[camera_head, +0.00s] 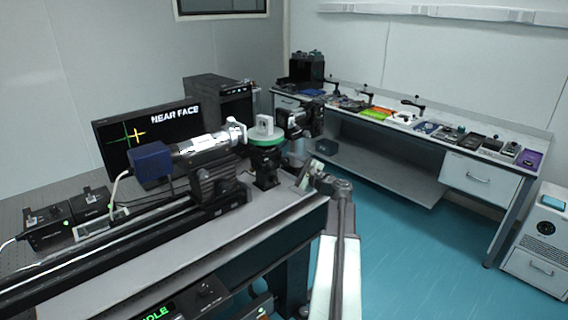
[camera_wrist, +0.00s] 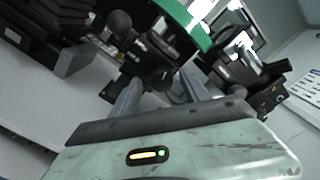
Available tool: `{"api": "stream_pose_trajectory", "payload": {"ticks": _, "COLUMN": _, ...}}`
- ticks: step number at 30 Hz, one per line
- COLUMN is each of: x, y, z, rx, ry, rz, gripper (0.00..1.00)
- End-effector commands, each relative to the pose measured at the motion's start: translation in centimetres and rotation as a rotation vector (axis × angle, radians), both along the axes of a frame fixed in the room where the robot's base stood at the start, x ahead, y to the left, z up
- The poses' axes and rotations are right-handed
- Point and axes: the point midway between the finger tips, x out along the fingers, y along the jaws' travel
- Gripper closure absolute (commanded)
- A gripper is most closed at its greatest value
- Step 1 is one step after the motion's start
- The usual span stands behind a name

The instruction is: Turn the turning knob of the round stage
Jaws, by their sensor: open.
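The round stage (camera_head: 268,138) has a green rim and sits on a black mount at the near edge of the optical table, with a small white block on top. In the wrist view its green rim (camera_wrist: 186,22) crosses the top. A dark round knob (camera_wrist: 160,78), which looks like the turning knob, sticks out below the rim. My gripper (camera_head: 306,178) is just right of the stage's mount in the head view. In the wrist view my gripper (camera_wrist: 160,82) is open, with a finger on each side of the knob. I cannot tell whether they touch it.
A blue-and-white optical tube (camera_head: 185,152) points at the stage from the left. A black device (camera_head: 302,120) stands behind it. A monitor (camera_head: 148,140) shows "NEAR FACE" with green and yellow crosses. A side bench (camera_head: 440,138) holds several parts. The blue floor is clear.

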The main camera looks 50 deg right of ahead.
Motion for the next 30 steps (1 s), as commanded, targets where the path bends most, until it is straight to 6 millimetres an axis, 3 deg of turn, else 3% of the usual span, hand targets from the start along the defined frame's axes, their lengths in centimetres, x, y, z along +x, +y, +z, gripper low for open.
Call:
{"api": "stream_pose_trajectory", "payload": {"ticks": 6, "x": 2.5, "y": -0.6, "z": 0.0, "rx": -0.001, "ry": 0.001, "rz": -0.006, "gripper": 0.46}}
{"api": "stream_pose_trajectory", "payload": {"ticks": 14, "x": 2.7, "y": -0.6, "z": 0.0, "rx": -0.001, "ry": 0.001, "rz": -0.008, "gripper": 0.46}}
{"api": "stream_pose_trajectory", "payload": {"ticks": 15, "x": 2.7, "y": -0.7, "z": 0.0, "rx": -0.001, "ry": 0.001, "rz": -0.008, "gripper": 0.49}}
{"api": "stream_pose_trajectory", "payload": {"ticks": 21, "x": 2.6, "y": -0.7, "z": 0.0, "rx": -0.001, "ry": 0.001, "rz": -0.008, "gripper": 1.0}}
{"api": "stream_pose_trajectory", "payload": {"ticks": 26, "x": 2.6, "y": -0.7, "z": 0.0, "rx": -0.047, "ry": 0.004, "rz": -0.008, "gripper": 1.0}}
{"api": "stream_pose_trajectory", "payload": {"ticks": 30, "x": 2.6, "y": -0.7, "z": 0.0, "rx": -0.202, "ry": 0.014, "rz": -0.008, "gripper": 1.0}}
